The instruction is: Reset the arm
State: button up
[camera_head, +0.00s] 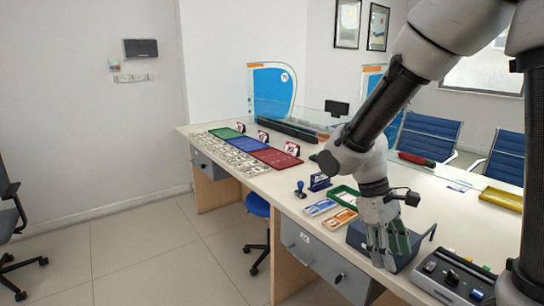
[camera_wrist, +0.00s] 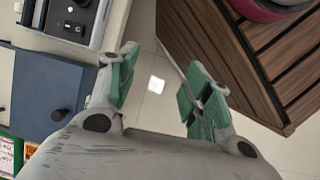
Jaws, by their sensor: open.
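My gripper (camera_head: 388,256) points down over the front edge of the counter (camera_head: 278,190), beside a blue-grey box (camera_head: 358,238). In the wrist view my gripper (camera_wrist: 160,64) shows its two green-padded fingers spread apart. Nothing is held between them; pale floor tiles show in the gap.
A black device (camera_head: 452,278) stands right of the box. A green-framed tray (camera_head: 343,198), blue and orange packs (camera_head: 338,220) and a stamp (camera_head: 300,189) lie left. Green, blue and red trays (camera_head: 275,157) are farther left. Wooden slats (camera_wrist: 225,50) rise at right in the wrist view.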

jog(key=s+d+r+m+t+y, duration=0.1)
jog(key=s+d+r+m+t, duration=0.2)
jog(key=d+r, duration=0.2)
jog(key=s+d+r+m+t+y, duration=0.2)
jog(key=s+d+r+m+t, duration=0.2)
jog(key=r, duration=0.6)
jog(key=shift+s+d+t+y, duration=0.25)
jog(key=shift+d+t+y, duration=0.05)
jog(key=shift+d, duration=0.35)
